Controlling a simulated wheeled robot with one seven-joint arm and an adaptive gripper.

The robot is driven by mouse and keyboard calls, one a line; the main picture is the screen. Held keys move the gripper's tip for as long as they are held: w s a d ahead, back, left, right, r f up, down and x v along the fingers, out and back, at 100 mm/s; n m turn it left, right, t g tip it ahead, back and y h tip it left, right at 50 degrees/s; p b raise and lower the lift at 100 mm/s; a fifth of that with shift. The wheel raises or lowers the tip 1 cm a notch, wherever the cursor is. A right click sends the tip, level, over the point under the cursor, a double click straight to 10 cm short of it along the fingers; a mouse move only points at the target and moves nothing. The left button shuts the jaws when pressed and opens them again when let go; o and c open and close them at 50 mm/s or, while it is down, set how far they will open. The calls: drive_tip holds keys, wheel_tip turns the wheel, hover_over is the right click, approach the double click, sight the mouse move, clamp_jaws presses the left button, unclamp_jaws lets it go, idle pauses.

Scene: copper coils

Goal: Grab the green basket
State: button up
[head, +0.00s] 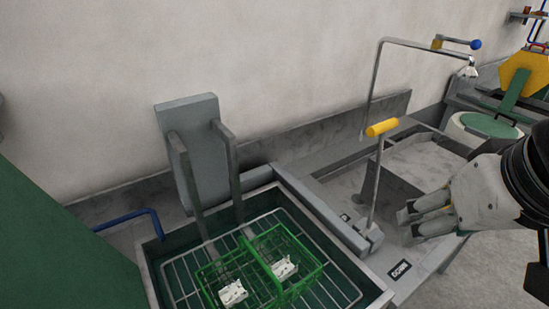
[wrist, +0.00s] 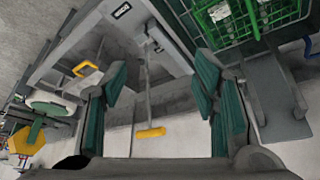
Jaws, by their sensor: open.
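The green basket (head: 262,268) is a wire basket with two compartments and white pieces inside. In the head view it sits on a wire rack in a dark sink-like bay at the bottom centre. It also shows at the top right of the wrist view (wrist: 250,14). My gripper (head: 408,224) is at the right of the head view, apart from the basket and to its right. In the wrist view its two fingers (wrist: 160,98) are spread apart with nothing between them.
A lever with a yellow handle (head: 382,128) stands between my gripper and the basket. Two grey bars with an upright plate (head: 196,150) rise behind the basket. A metal pipe (head: 371,90) arches above the bench. A green panel (head: 60,250) is at left.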

drive_tip(key=shift+w+a, duration=0.15)
drive_tip(key=shift+w, duration=0.05)
drive_tip(key=shift+c, duration=1.2)
drive_tip(key=n+g+p, duration=0.2)
drive_tip(key=n+g, duration=0.3)
drive_tip(key=n, duration=0.3)
hover_over(258, 257)
wheel_tip(258, 257, down, 14)
drive_tip(key=f, duration=0.7)
drive_tip(key=shift+s+a+f+p, duration=0.2)
drive_tip(key=shift+f+p, duration=0.1)
drive_tip(key=shift+p, duration=0.1)
drive_tip(key=shift+w+d+f+p, duration=0.1)
drive_tip(key=shift+f+p, duration=0.2)
drive_tip(key=shift+f, duration=1.1)
drive_tip(key=shift+w+d+f+p, duration=0.1)
drive_tip(key=shift+f+p, duration=0.2)
drive_tip(key=shift+f, duration=1.05)
clamp_jaws()
